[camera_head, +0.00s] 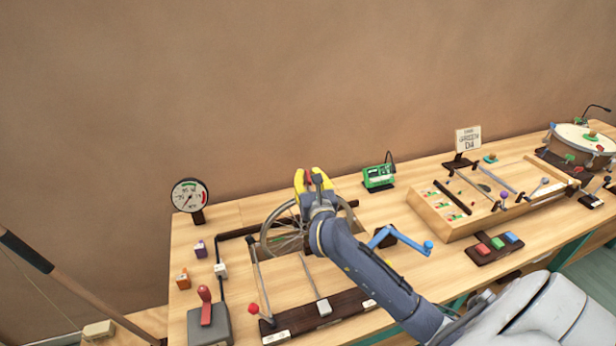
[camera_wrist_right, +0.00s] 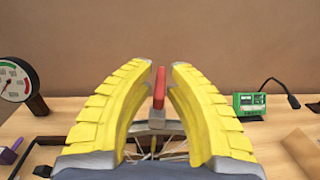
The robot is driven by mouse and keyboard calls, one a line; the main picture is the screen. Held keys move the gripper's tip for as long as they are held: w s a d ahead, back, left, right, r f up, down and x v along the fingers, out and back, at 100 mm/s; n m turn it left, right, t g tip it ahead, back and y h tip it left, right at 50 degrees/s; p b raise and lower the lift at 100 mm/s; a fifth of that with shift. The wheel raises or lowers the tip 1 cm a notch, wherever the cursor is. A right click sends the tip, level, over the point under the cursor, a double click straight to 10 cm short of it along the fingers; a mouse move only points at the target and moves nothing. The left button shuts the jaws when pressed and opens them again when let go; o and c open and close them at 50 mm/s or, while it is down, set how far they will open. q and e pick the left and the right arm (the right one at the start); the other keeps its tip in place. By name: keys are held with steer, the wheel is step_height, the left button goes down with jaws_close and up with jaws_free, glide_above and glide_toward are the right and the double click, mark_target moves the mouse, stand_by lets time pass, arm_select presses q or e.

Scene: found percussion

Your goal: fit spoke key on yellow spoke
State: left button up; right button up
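My right gripper (camera_head: 312,176) is above the spoked wheel (camera_head: 266,237) set in the bench, its yellow fingers pointing up and away from the arm. My left gripper is not in view.
A round dial gauge (camera_head: 190,195) stands left of the wheel, and a green box (camera_head: 378,177) stands behind to the right. A blue crank (camera_head: 400,238) is right of my forearm. A lever box (camera_head: 208,322) is at front left. A wooden tray (camera_head: 430,213) fills the right side.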

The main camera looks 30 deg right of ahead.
steer(key=shift+o, duration=1.4)
steer(key=shift+s, duration=0.1)
steer(key=v, duration=1.2)
